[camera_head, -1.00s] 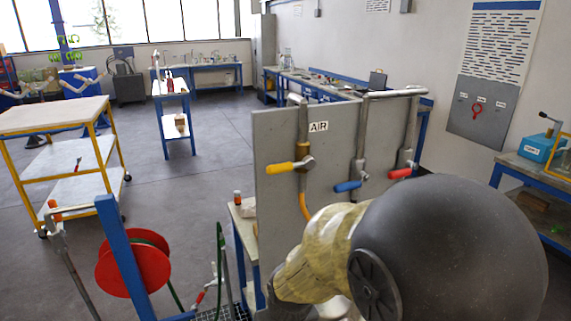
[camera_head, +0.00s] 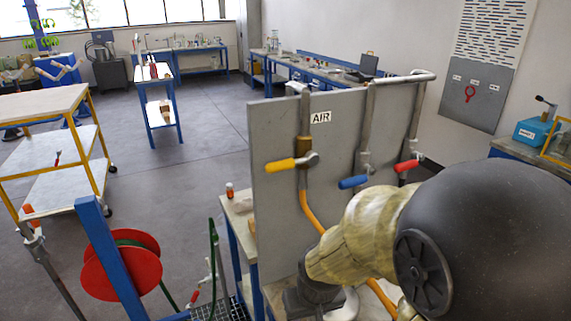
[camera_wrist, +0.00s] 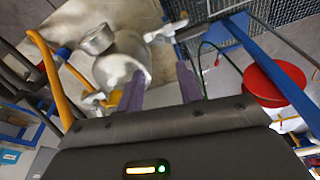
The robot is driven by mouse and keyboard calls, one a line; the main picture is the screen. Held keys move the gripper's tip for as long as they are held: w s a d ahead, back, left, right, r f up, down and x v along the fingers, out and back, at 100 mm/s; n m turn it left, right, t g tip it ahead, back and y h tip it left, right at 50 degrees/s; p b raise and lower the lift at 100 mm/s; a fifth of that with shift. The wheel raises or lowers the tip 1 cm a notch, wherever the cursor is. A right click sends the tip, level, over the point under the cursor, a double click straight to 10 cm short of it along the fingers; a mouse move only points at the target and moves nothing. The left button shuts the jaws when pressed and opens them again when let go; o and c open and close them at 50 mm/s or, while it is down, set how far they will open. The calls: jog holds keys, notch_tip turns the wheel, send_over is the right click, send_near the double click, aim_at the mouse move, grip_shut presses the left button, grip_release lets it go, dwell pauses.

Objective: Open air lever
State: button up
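The yellow air lever (camera_head: 280,165) lies horizontal and points left from its valve on the grey panel (camera_head: 272,210), below the AIR label (camera_head: 320,117). A yellow hose (camera_head: 312,212) runs down from that valve. My gripper (camera_wrist: 160,88) shows in the wrist view with two purple fingers apart and nothing held between them. In the head view my wrist is low in front of the panel, below and right of the yellow lever and apart from it; my fingertips are hidden there. The yellow lever cannot be made out clearly in the wrist view.
A blue lever (camera_head: 353,182) and a red lever (camera_head: 407,165) sit on pipes right of the air lever. A red hose reel (camera_head: 143,270) on a blue post stands left. A silvery rounded object (camera_wrist: 120,65) is near my fingers. A yellow-framed cart (camera_head: 60,165) stands farther left.

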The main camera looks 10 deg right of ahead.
jog(key=shift+o, duration=1)
jog(key=w+a+r+n+t+h+p, duration=0.1)
jog(key=w+a+r+n+h+p, duration=0.3)
jog(key=r, duration=0.5)
jog(key=w+a+r+n+t+h+p, duration=0.2)
jog(key=w+a+r+n+h+p, duration=0.2)
jog(key=r+p, duration=0.4)
jog(key=w+a+r+n+t+h+p, duration=0.1)
jog(key=w+a+r+n+h+p, duration=0.4)
jog(key=r, duration=0.5)
jog(key=shift+w+a+r+n+p, duration=0.2)
jog(key=shift+w+a+n+p, duration=0.3)
jog(key=shift+w+a, duration=0.6)
jog(key=shift+w+d, duration=0.15)
jog(key=shift+d, duration=0.1)
